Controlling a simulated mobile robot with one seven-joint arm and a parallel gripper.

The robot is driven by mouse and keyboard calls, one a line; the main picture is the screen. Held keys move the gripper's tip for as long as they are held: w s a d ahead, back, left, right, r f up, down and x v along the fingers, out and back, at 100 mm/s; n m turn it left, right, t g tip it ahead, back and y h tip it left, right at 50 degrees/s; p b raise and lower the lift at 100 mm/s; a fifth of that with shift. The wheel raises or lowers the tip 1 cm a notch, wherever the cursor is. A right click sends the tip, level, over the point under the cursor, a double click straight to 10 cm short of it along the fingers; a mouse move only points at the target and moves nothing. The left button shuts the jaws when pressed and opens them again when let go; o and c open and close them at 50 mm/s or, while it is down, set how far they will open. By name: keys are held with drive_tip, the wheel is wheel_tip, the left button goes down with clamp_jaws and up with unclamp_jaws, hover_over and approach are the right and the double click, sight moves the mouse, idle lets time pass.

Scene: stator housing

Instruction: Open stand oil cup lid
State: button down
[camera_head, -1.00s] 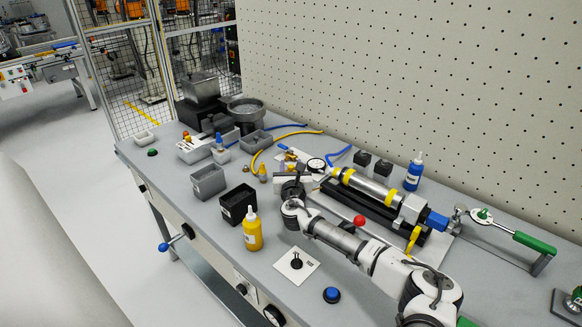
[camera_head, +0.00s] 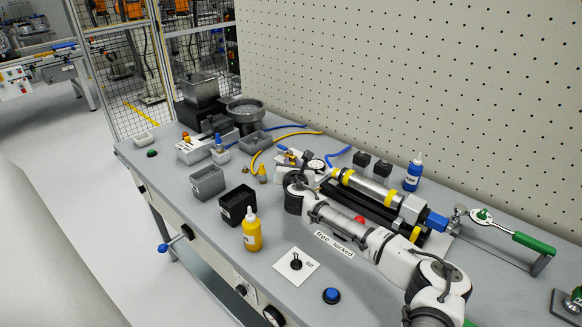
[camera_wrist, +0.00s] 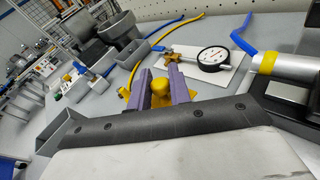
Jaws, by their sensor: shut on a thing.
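In the wrist view my gripper (camera_wrist: 159,78) has its two purple fingers on either side of a rounded brass-yellow piece, which looks like the oil cup lid (camera_wrist: 158,90). The fingers are shut on it. The cup's lower body and any hinge are hidden behind the gripper's dark front edge, so I cannot tell how far the lid is raised. In the head view a small brass fitting (camera_head: 262,174) stands upright on the bench, left of my wrist. I cannot tell whether it is the piece held. My fingers are hidden there.
A dial gauge (camera_wrist: 212,58) on a white plate stands just right of my fingers. A yellow hose (camera_wrist: 150,50) curves behind them. A grey bin (camera_head: 207,182), a black bin (camera_head: 237,203) and a yellow bottle (camera_head: 252,231) stand left. A long cylinder (camera_head: 366,186) lies right.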

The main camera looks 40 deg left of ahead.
drive_tip(key=shift+w+d+r+m+g+h, duration=0.1)
drive_tip(key=shift+w+r+m+g+h, duration=0.1)
drive_tip(key=shift+w+m+g+h, duration=0.25)
drive_tip(key=shift+w+r+m+g+h, duration=0.15)
drive_tip(key=shift+w+r+m+g, duration=0.1)
drive_tip(key=shift+m+g, duration=0.4)
drive_tip(key=shift+w+m+g, duration=0.45)
drive_tip(key=shift+m+g, duration=0.15)
drive_tip(key=shift+g, duration=0.3)
drive_tip(key=shift+w+d+f+m+g+h+b, duration=0.1)
drive_tip(key=shift+w+f+m+g+b, duration=0.1)
drive_tip(key=shift+w+m+g+b, duration=0.5)
drive_tip(key=shift+w+a+f+m+g+h+b, duration=0.15)
drive_tip(key=shift+m+g+b, duration=0.5)
drive_tip(key=shift+g, duration=0.8)
drive_tip(key=shift+w+d+f+m+g+h+b, duration=0.15)
drive_tip(key=shift+w+m+g+b, duration=0.25)
drive_tip(key=shift+g+b, duration=0.6)
drive_tip(key=shift+w+d, duration=0.1)
drive_tip(key=shift+w, duration=0.05)
drive_tip(key=c, duration=1.4)
unclamp_jaws()
drive_tip(key=shift+r, duration=0.1)
drive_tip(key=b+v, duration=0.4)
drive_tip(key=v, duration=0.9)
drive_tip(key=shift+w+d+r, duration=0.1)
drive_tip(key=shift+d, duration=0.35)
